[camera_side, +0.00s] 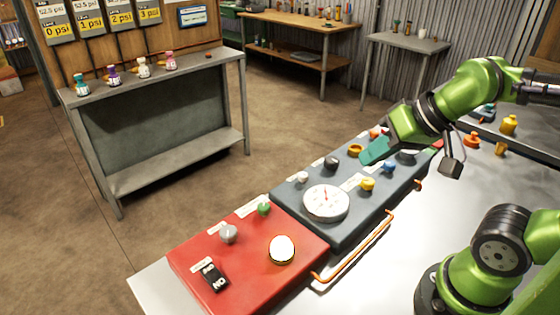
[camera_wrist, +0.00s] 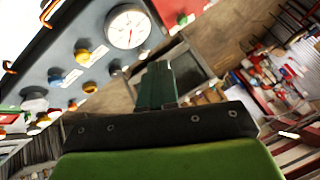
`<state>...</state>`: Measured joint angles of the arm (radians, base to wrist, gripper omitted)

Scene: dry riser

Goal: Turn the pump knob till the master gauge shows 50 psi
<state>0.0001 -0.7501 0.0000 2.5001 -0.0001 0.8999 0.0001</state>
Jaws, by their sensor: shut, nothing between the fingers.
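A round white gauge (camera_side: 326,203) with a red needle lies face up on the dark panel (camera_side: 345,222); it also shows in the wrist view (camera_wrist: 127,26). Its figures are too small to read. Beside it are a yellow knob (camera_side: 367,184), a blue knob (camera_side: 389,167), a black knob (camera_side: 331,163), a small white knob (camera_side: 303,177) and an orange knob (camera_side: 355,150). The labels are unreadable, so I cannot tell which is the pump knob. My gripper (camera_side: 366,158), with teal fingers, is shut and empty over the panel's far part, near the orange and blue knobs.
A red panel (camera_side: 190,263) adjoins on the left, with a green knob (camera_side: 264,208), a grey knob (camera_side: 228,233), a black switch (camera_side: 213,275) and a bright white dome (camera_side: 282,249). An orange rail (camera_side: 355,252) runs along the dark panel's front. A shelf with small bottles stands behind.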

